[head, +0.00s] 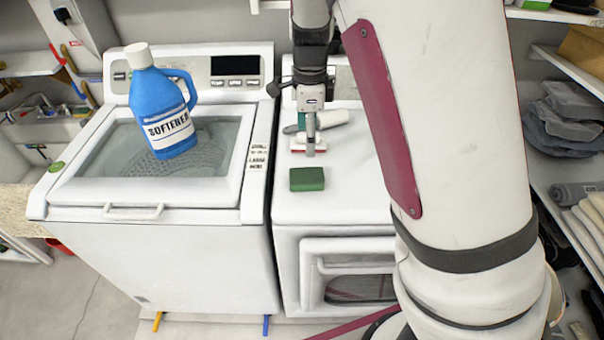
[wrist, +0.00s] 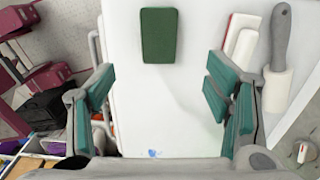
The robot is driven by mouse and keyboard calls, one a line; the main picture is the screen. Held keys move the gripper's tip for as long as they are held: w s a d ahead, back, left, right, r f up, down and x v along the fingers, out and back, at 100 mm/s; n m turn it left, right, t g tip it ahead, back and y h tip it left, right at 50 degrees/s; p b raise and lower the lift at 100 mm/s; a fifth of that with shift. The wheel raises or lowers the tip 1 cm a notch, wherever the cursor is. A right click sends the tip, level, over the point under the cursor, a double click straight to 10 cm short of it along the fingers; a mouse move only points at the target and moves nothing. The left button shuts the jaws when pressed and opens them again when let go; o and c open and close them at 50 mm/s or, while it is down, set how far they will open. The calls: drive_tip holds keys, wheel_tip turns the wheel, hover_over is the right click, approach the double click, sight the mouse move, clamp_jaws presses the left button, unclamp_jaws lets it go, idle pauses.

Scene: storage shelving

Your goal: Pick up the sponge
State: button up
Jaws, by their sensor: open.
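The sponge appears to be the dark green rectangular block (head: 307,179) lying flat on the white top of the right-hand machine (head: 345,207), near its front left part. In the wrist view the green block (wrist: 159,36) lies at the top centre, ahead of the fingertips and between their lines. My gripper (head: 310,148) is above the machine top, behind the block in the head view. In the wrist view my gripper (wrist: 160,92) has its teal-padded fingers spread wide, with only bare white surface between them. It does not touch the block.
A grey-handled roller (wrist: 278,62) and a red-and-white item (wrist: 241,40) lie beside my right finger in the wrist view. A blue softener bottle (head: 160,105) stands on the left washer's lid (head: 95,190). Loaded shelves (head: 545,170) line the right side.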

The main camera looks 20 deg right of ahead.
hover_over(307, 175)
wheel_tip(307, 175, down, 8)
drive_tip(key=shift+w+d+f, duration=0.1)
drive_tip(key=shift+w+f, duration=0.05)
drive_tip(key=shift+f+p, duration=0.5)
drive_tip(key=shift+f, duration=2.15)
drive_tip(key=c, duration=0.8)
